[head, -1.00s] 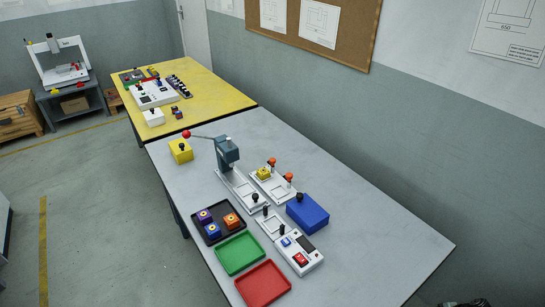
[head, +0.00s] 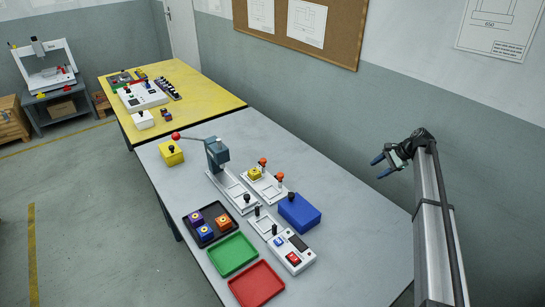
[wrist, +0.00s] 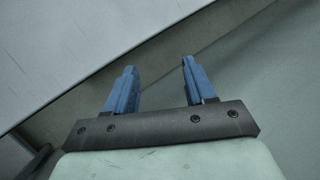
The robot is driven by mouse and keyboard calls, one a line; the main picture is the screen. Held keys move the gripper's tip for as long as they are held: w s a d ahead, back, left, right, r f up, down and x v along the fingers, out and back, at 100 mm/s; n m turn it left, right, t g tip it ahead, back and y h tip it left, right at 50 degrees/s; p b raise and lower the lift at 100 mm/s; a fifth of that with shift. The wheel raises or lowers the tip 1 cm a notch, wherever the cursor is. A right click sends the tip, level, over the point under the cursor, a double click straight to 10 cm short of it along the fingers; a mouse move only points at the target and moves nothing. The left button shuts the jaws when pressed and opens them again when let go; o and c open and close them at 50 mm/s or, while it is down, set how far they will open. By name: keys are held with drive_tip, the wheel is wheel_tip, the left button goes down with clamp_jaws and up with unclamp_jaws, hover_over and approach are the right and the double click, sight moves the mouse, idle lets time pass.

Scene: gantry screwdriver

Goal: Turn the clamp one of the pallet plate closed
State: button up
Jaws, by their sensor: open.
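The pallet plate (head: 268,188) is a light plate on the grey table, right of the lever press. Two clamps with orange-red knobs stand on it, a far one (head: 263,163) and a near one (head: 279,178). A yellow block (head: 255,174) sits on the plate beside them. Which clamp is number one, and how far each is turned, is too small to tell. My gripper (head: 380,166) is open and empty, in the air to the right of the table. Its blue fingers stand apart in the wrist view (wrist: 158,88).
A lever press (head: 217,155) with a red-ended lever stands left of the plate. A blue box (head: 299,212) and a white button panel (head: 289,252) stand nearer. A black tray (head: 190,226) of blocks, a green tray (head: 233,254) and a red tray (head: 257,283) lie at the front left.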

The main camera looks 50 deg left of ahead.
drive_tip(key=s+a+r+t+h, duration=0.15)
drive_tip(key=s+a+r, duration=0.25)
drive_tip(key=s+a, duration=0.55)
drive_tip(key=s+a+r+g+h, duration=0.15)
drive_tip(key=s+a+r, duration=0.25)
drive_tip(key=s+a, duration=0.55)
wheel_tip(320, 180, up, 8)
drive_tip(key=t+h, duration=0.3)
hover_over(263, 159)
drive_tip(key=shift+n, duration=0.3)
wheel_tip(263, 159, down, 14)
drive_tip(key=shift+d+r, duration=0.1)
drive_tip(key=shift+r, duration=0.15)
drive_tip(key=shift+c, duration=0.2)
clamp_jaws()
